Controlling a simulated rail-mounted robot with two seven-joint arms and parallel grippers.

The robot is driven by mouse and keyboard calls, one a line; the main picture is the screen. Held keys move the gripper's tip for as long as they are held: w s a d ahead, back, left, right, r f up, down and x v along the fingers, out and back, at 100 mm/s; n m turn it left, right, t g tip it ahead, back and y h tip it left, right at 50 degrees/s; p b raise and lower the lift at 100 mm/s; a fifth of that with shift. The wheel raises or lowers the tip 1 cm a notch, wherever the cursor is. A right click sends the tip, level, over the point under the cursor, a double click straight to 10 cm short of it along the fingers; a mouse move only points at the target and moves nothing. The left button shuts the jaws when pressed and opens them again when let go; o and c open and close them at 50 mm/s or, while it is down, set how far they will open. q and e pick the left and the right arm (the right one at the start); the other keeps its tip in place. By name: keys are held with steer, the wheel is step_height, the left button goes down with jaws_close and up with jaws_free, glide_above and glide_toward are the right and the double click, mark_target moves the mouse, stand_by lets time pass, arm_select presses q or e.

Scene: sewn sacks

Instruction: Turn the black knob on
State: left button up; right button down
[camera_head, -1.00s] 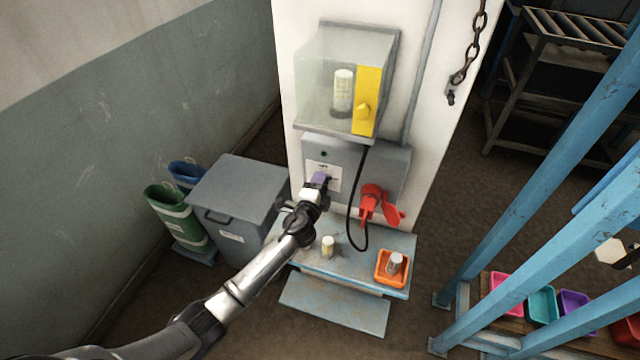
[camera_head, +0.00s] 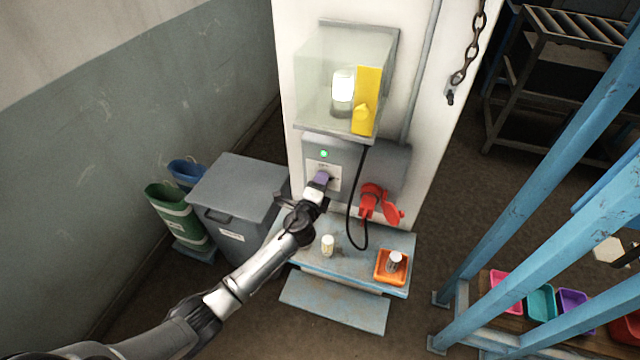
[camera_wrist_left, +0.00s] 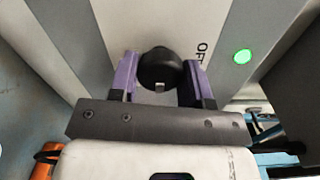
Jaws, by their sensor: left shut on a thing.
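The black knob (camera_wrist_left: 158,68) sits on the grey control box (camera_head: 385,165) on the white pillar. In the left wrist view it stands between the two purple fingers of my left gripper (camera_wrist_left: 162,78), which are shut on it. In the head view my left gripper (camera_head: 321,178) is against the box's pale label and hides the knob. A small indicator (camera_head: 323,154) above the label glows green, and it also glows in the left wrist view (camera_wrist_left: 243,56). The lamp (camera_head: 343,85) inside the clear case glows bright. My right gripper is not in view.
A yellow latch plate (camera_head: 367,100) is on the case. A white jar (camera_head: 328,244) and an orange tray (camera_head: 391,280) are on the blue ledge below. Grey bin (camera_head: 240,190) stands left.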

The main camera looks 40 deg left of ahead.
arm_select(q)
steer(key=o, duration=0.9)
steer(key=shift+o, duration=0.2)
steer(key=shift+s, duration=0.1)
steer(key=v, duration=1.3)
steer(key=shift+s+d, duration=0.15)
steer(key=shift+s, duration=0.15)
